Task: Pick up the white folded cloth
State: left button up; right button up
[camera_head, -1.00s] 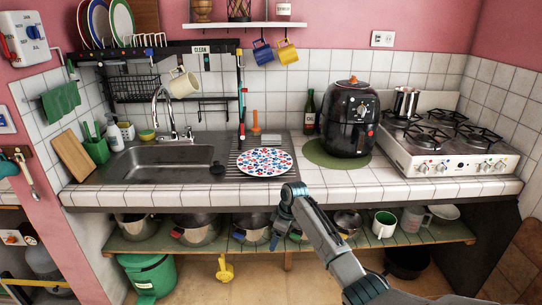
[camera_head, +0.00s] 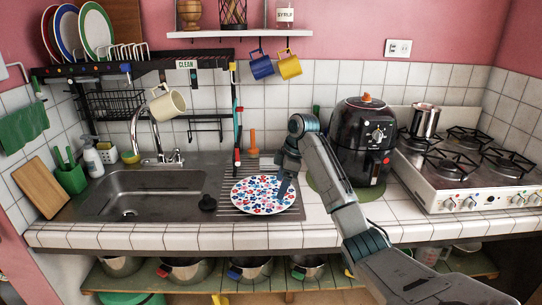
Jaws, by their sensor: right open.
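My right gripper (camera_head: 284,187) points down over the right edge of a round white plate (camera_head: 257,195) with a red and blue pattern. The plate lies on the ribbed drainboard right of the sink. The gripper is open and holds nothing; I cannot tell whether its tips touch the plate. I cannot clearly make out a white folded cloth. The area behind the plate is partly hidden by my right arm. My left gripper is out of view.
A black air fryer (camera_head: 361,140) stands close right of my right arm, with the stove (camera_head: 470,170) beyond. The sink (camera_head: 150,192) is left of the plate. A tap (camera_head: 140,130) rises behind it. Blue (camera_head: 261,65) and yellow (camera_head: 289,66) mugs hang above. Pots line the shelf below.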

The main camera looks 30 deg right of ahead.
aim_at(265, 164)
jog(key=i+l, duration=0.9)
